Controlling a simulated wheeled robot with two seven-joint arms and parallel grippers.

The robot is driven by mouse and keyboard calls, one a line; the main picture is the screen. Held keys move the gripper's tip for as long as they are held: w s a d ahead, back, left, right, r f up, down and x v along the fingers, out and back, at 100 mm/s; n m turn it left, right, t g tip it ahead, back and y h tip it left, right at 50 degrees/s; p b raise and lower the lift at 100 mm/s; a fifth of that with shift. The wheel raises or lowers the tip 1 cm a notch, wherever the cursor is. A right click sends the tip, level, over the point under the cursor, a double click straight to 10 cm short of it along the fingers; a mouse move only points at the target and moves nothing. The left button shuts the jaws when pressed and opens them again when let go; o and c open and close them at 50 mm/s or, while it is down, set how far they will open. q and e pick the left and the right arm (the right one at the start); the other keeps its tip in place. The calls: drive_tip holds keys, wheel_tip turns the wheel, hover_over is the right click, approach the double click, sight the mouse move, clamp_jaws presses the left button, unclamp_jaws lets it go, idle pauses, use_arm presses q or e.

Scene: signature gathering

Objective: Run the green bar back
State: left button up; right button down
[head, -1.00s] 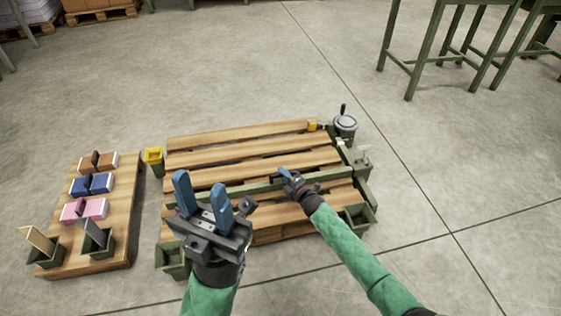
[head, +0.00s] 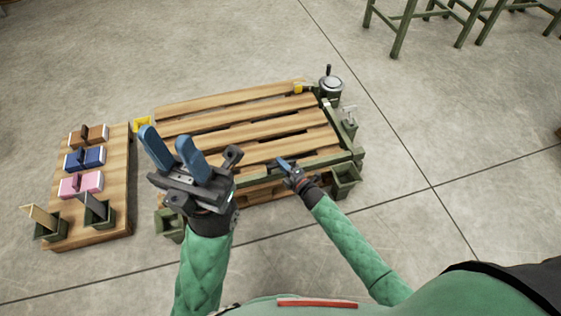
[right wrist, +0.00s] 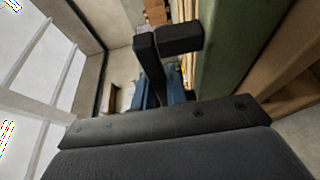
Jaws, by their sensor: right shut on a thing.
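The green bar (head: 325,162) lies across the slatted wooden pallet (head: 235,127), close to its near edge. My right gripper (head: 284,164) is shut on the bar's dark handle, roughly midway along the bar. In the right wrist view the dark handle (right wrist: 180,39) stands out from the green bar (right wrist: 232,55), with the blue fingers at it; how they grip it is partly hidden. My left gripper (head: 165,148) is open and empty, in front of the pallet's left part, and hides the left end of the bar.
A wooden board (head: 113,210) on the left holds brown, blue and pink blocks and two green boxes with upright plates. A yellow container (head: 143,124) stands by the pallet's far left. A round metal device (head: 330,86) is at its far right corner. Green boxes (head: 344,178) sit along the near side.

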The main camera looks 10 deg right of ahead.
drive_tip(key=shift+s+f, duration=0.15)
drive_tip(key=shift+s, duration=0.05)
drive_tip(key=c, duration=1.4)
unclamp_jaws()
drive_tip(key=shift+s+d, duration=0.1)
drive_tip(key=p+v, duration=0.1)
drive_tip(key=v, duration=0.6)
drive_tip(key=shift+s+d+p, duration=0.15)
drive_tip(key=shift+s+p, duration=0.1)
drive_tip(key=shift+p, duration=0.05)
